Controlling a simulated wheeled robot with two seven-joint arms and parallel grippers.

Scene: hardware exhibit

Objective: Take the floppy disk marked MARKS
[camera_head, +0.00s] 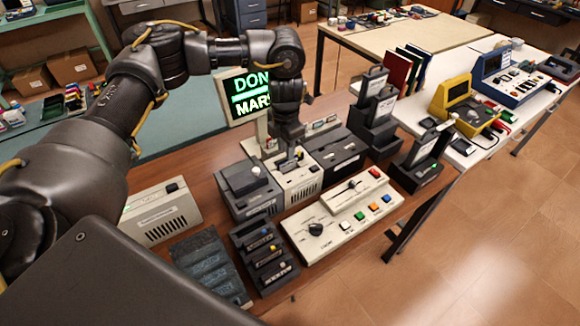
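My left arm reaches in from the left and bends down over the desk. Its gripper (291,153) points down at the top of a small beige drive unit (299,185). Its fingers are small and dark here, and I cannot tell whether they are open or shut on something. No disk that I can read as MARKS shows clearly. A green-lit screen (245,98) behind the gripper reads "DON" and "MAR", partly covered by my arm. A dark rack (264,257) in front holds several labelled items, too small to read surely. My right gripper is not in view.
Dark grey units (247,190) flank the drive closely. A beige control panel (342,216) with a knob and coloured buttons lies in front. A beige box (160,213) and a dark blue mat (209,263) are at left. A white table (497,117) with devices stands at right.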

